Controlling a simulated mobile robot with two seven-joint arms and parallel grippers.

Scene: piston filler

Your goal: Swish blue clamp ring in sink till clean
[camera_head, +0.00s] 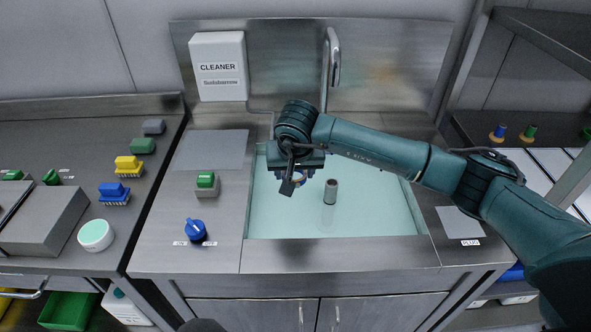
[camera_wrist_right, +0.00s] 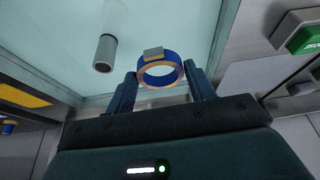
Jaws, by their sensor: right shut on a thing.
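The blue clamp ring (camera_wrist_right: 173,76) shows in the right wrist view, between the two fingers of my right gripper (camera_wrist_right: 162,88). It is a blue band with orange-brown colour along its rim and a grey block on top. My right gripper (camera_head: 291,184) is shut on it over the left part of the sink (camera_head: 380,215) in the head view. The ring is mostly hidden by the gripper there. The sink holds pale turquoise liquid; I cannot tell whether the ring touches it. My left gripper is not in view.
A grey cylinder (camera_head: 330,191) stands in the sink, right of the gripper; the tap (camera_head: 333,60) rises behind. On the left counter are a green-topped block (camera_head: 206,183) and a blue knob (camera_head: 195,229). A cleaner box (camera_head: 218,65) hangs on the backsplash. The sink's right part is clear.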

